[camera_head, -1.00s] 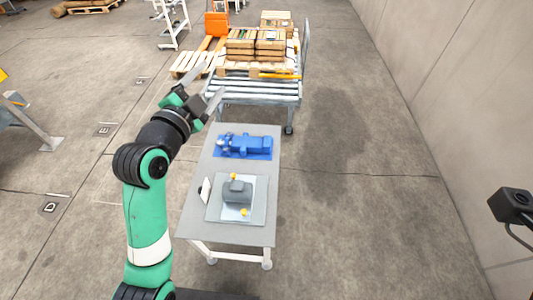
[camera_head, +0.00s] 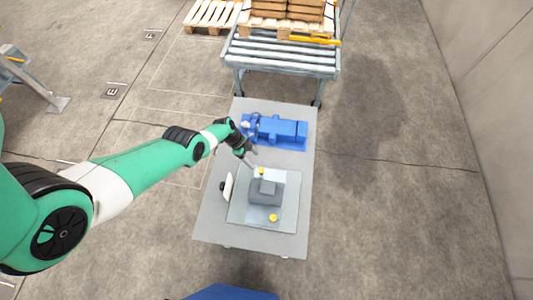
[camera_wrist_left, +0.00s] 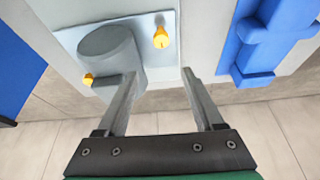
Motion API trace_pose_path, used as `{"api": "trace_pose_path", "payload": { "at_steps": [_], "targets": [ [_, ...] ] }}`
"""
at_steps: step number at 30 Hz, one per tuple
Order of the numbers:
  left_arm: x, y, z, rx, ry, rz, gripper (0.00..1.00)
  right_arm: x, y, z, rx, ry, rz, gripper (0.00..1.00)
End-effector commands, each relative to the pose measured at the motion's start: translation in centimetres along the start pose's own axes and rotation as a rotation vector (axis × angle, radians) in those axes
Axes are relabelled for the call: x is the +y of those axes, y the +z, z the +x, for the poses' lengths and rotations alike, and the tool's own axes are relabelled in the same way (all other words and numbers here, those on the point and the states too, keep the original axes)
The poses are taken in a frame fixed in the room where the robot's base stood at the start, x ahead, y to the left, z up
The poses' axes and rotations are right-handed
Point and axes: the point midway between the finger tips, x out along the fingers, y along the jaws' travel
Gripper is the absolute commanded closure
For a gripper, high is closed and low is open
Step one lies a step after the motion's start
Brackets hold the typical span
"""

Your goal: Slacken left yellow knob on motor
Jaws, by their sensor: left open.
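The grey motor (camera_head: 265,190) sits on a light plate (camera_head: 289,206) on the table. It has two yellow knobs: a far one (camera_head: 262,171) and a near one (camera_head: 273,217). My left gripper (camera_head: 250,163) is beside the far knob, on its left, apparently above the table. In the left wrist view the open, empty fingers (camera_wrist_left: 158,73) point toward a yellow knob (camera_wrist_left: 160,38), which lies just beyond the gap between the tips. The other knob (camera_wrist_left: 88,78) is to the left, beside the motor (camera_wrist_left: 105,42). My right gripper is out of view.
A blue machine on a blue mat (camera_head: 275,130) lies behind the motor and also shows in the wrist view (camera_wrist_left: 262,40). A small white object (camera_head: 227,187) is left of the plate. The grey table (camera_head: 215,222) is bare at its front. A roller conveyor (camera_head: 280,58) stands behind.

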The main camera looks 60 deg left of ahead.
Motion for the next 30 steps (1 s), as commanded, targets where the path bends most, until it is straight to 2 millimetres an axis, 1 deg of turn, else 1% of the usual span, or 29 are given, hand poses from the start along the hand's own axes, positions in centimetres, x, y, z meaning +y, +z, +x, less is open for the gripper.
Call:
{"api": "trace_pose_path", "payload": {
  "at_steps": [1, 4, 8, 11, 14, 21, 24, 27, 30],
  "targets": [
    [-0.1, 1.1, 0.2, 0.0, -0.006, -0.024, 0.31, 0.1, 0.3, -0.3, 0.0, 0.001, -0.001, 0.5],
    [-0.4, 2.2, 0.0, -0.001, -0.016, -0.051, 0.31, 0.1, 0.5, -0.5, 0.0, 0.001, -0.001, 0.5],
    [-0.5, 2.4, -0.1, -0.001, -0.02, -0.056, 0.31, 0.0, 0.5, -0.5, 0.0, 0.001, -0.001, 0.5],
    [-0.5, 2.5, 0.5, -0.001, -0.019, -0.054, 0.31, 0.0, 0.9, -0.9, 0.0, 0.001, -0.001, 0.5],
    [-0.5, 2.6, 2.0, -0.001, -0.019, -0.053, 0.31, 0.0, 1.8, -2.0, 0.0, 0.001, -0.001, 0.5],
    [-0.6, 2.8, 7.1, -0.001, -0.019, -0.051, 0.31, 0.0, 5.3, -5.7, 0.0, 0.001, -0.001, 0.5],
    [-0.6, 2.8, 8.9, -0.001, -0.019, -0.052, 0.31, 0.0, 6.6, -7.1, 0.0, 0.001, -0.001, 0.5],
    [-0.7, 2.6, 10.3, -0.001, -0.02, -0.051, 0.31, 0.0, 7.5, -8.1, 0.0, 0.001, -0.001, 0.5],
    [-0.7, 2.5, 11.2, -0.001, -0.021, -0.053, 0.31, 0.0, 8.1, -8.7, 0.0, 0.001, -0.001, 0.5]
  ]
}}
